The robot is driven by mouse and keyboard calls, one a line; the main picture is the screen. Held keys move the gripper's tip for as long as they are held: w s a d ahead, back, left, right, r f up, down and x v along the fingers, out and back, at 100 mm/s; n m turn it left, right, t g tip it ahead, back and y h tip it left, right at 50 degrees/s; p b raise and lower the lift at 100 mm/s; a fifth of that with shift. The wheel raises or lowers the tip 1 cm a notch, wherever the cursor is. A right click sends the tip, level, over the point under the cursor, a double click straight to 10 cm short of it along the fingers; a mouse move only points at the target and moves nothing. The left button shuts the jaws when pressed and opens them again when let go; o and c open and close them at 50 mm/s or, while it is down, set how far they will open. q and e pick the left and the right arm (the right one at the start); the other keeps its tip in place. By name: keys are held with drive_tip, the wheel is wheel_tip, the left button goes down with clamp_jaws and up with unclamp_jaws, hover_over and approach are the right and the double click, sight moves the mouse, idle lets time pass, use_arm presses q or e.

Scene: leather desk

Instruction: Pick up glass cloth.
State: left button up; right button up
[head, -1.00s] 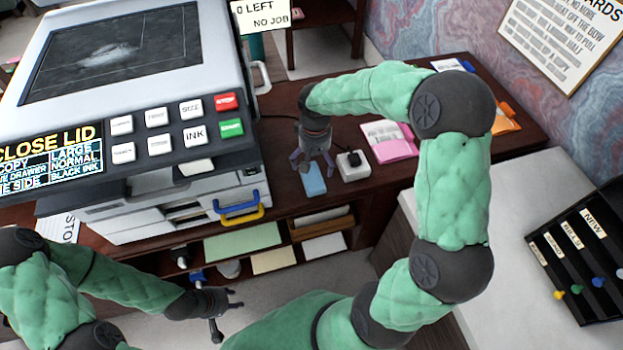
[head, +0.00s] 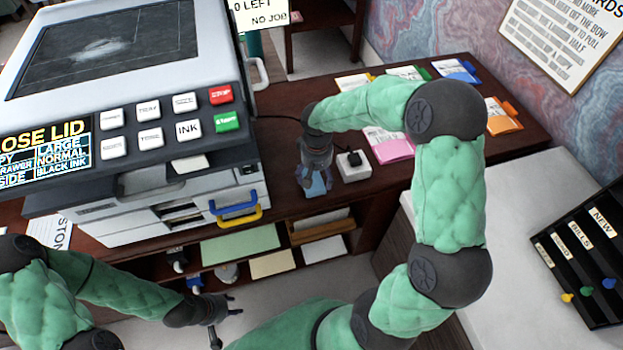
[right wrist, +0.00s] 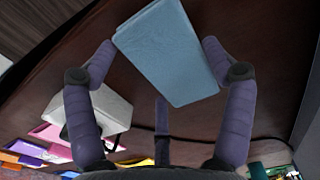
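The glass cloth (right wrist: 168,52) is a light blue folded rectangle on the dark wooden desk. In the head view the cloth (head: 314,186) is partly hidden by my right gripper (head: 313,184), which is directly above it. In the right wrist view my right gripper (right wrist: 158,50) is open, with one finger on each side of the cloth and a third finger below it in the picture. I cannot tell whether the fingers touch it. My left gripper (head: 226,305) is away from the desk at the lower left, its fingers apart and empty.
A white block with a black plug (head: 353,166) lies close to the right of the cloth. A large copier (head: 150,110) stands to the left. Pink (head: 390,146) and orange (head: 503,116) packets lie on the desk to the right. A shelf with paper (head: 240,245) is below.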

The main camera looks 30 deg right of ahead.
sight(316, 178)
drive_tip(key=shift+c, duration=0.2)
wheel_tip(316, 178, up, 10)
drive_tip(key=p, duration=0.4)
drive_tip(key=o, duration=0.5)
drive_tip(key=c, duration=0.4)
drive_tip(key=shift+f, duration=0.1)
